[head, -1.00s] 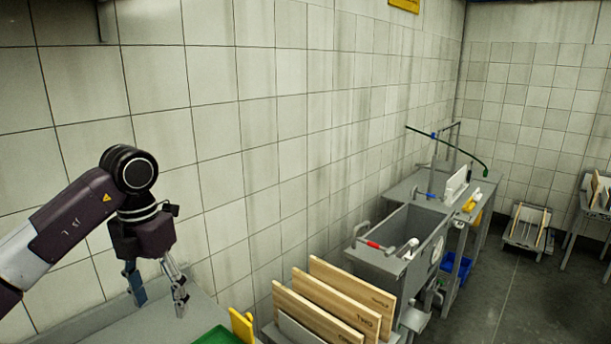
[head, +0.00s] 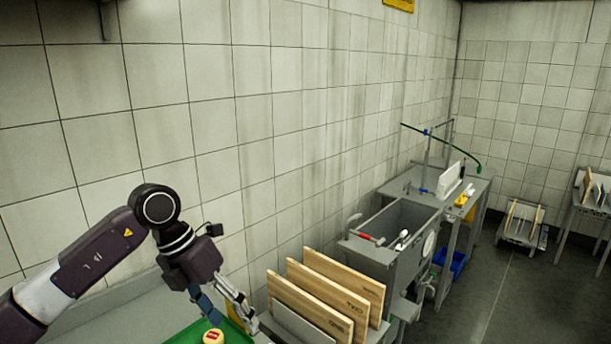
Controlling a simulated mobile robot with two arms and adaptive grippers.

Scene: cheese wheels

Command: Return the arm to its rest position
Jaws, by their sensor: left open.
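My left arm comes in from the left in the head view. My left gripper (head: 227,318) points down over the grey worktop (head: 112,322) near the wall. Its fingers are apart, with nothing held between them. A small round cheese wheel (head: 213,337) with a red label sits at the bottom edge, just below the fingers, by a green surface (head: 190,335). Whether a finger touches it I cannot tell. My right gripper is not in view.
Wooden boards (head: 335,292) stand upright in a rack right of the gripper. Beyond them are a grey sink (head: 395,235) and a side table (head: 470,190). A tiled wall runs along the left. Open floor (head: 510,290) lies at the right.

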